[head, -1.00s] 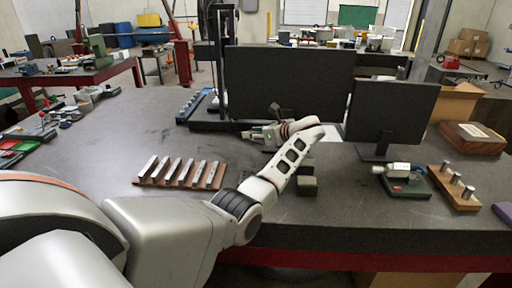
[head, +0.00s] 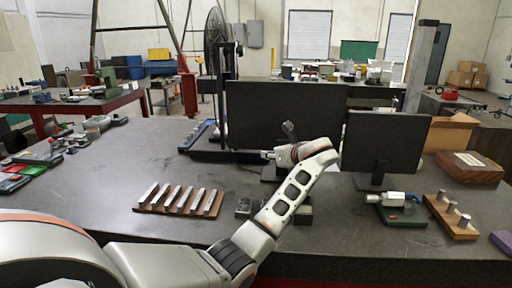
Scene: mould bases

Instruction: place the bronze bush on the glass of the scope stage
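My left arm reaches in from the left across the bench, and its gripper (head: 268,155) is small and mostly hidden by the wrist in front of the large dark monitor. I cannot tell whether its fingers are open or shut, or whether they hold anything. I cannot make out the bronze bush. I cannot make out a glass stage with certainty; a dark upright stand with a flat base (head: 208,153) is left of the large monitor. My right gripper is not in view.
A wooden rack of metal bars (head: 150,208) lies left of my forearm. Dark blocks (head: 303,215) sit beside the forearm. Right are a small monitor (head: 385,145), a green-based device (head: 400,218), a wooden block with steel pins (head: 446,222) and a wooden box (head: 470,168). The left bench middle is clear.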

